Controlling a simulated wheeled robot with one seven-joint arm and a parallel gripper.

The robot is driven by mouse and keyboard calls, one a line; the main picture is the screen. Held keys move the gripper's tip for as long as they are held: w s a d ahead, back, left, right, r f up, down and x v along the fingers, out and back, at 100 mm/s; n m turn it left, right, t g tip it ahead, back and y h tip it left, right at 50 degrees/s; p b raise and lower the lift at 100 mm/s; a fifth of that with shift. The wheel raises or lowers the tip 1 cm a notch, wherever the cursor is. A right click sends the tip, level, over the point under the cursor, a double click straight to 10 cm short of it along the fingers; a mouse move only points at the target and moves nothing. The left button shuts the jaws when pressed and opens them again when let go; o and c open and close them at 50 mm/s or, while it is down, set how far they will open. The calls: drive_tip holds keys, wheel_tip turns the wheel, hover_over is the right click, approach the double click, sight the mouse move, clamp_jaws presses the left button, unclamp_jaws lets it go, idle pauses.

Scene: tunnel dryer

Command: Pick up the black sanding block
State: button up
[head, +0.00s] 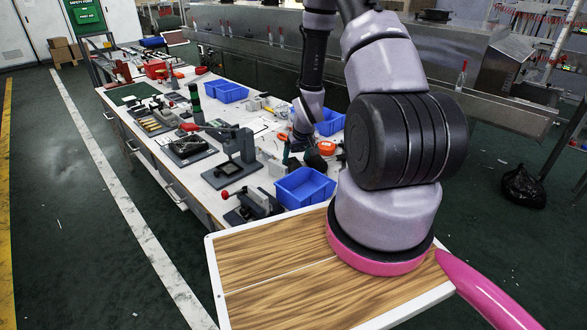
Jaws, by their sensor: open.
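My gripper (301,142) is small and dark at the end of my arm, low over the right side of the workbench (222,192), among tools and blue bins. It is open, and nothing shows held in it. A dark rounded object (315,159) lies just in front of it, beside an orange tool (327,147). I cannot tell whether this is the black sanding block. No other thing is clearly the block at this size, and my arm hides part of the bench.
Blue bins stand in front of my gripper (304,188), behind it (331,122) and farther left (226,91). The floor left of the bench is open.

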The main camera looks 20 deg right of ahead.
sight(294, 165)
drive_tip(key=x, duration=0.5)
drive_tip(key=shift+w+d, duration=0.1)
drive_tip(key=shift+d, duration=0.05)
drive_tip(key=shift+c, duration=0.3)
drive_tip(key=c, duration=1.3)
drive_tip(key=shift+r, duration=5)
drive_tip(key=o, duration=0.9)
drive_tip(key=c, duration=0.5)
